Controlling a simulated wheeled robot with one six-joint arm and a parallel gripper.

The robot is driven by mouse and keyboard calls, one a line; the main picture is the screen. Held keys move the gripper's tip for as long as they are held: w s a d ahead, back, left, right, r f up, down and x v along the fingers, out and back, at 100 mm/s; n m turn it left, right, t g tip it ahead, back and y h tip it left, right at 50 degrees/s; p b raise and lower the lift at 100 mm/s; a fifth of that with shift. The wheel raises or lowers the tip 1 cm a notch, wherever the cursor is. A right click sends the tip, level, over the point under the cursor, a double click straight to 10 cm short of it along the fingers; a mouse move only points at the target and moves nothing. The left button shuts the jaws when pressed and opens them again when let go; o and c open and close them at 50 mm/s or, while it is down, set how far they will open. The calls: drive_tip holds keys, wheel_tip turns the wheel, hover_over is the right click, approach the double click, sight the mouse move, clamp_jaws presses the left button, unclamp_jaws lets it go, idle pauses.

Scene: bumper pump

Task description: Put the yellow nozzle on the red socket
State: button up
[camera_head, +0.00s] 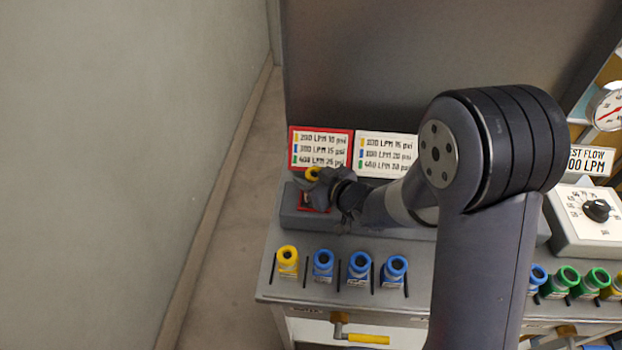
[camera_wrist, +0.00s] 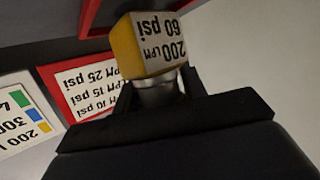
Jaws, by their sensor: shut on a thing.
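A yellow nozzle (camera_wrist: 150,45) with a label reading 200 LPM 60 psi is held between my gripper's fingers in the wrist view. In the head view the yellow nozzle (camera_head: 312,173) shows as a yellow ring at my gripper (camera_head: 318,188). My gripper is shut on it, over the left end of the raised grey block. A red patch, the red socket (camera_head: 304,208), shows just below the gripper on that block. The gripper hides much of it, and I cannot tell whether the nozzle touches it.
A red-framed sign (camera_head: 319,148) and a white sign (camera_head: 386,152) stand behind the block. Another yellow nozzle (camera_head: 287,262) and several blue nozzles (camera_head: 359,265) stand in the front row. Green nozzles (camera_head: 566,278) and a dial box (camera_head: 590,220) are at right. A wall (camera_head: 110,150) is at left.

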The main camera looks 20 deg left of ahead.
drive_tip(key=shift+f, duration=0.25)
drive_tip(key=shift+f, duration=0.2)
drive_tip(key=o, duration=1.2)
drive_tip(key=shift+r, duration=0.15)
drive_tip(key=shift+d+r, duration=0.1)
drive_tip(key=shift+r, duration=0.05)
drive_tip(key=v, duration=1.1)
drive_tip(key=shift+s+d, duration=0.3)
drive_tip(key=shift+s, duration=0.05)
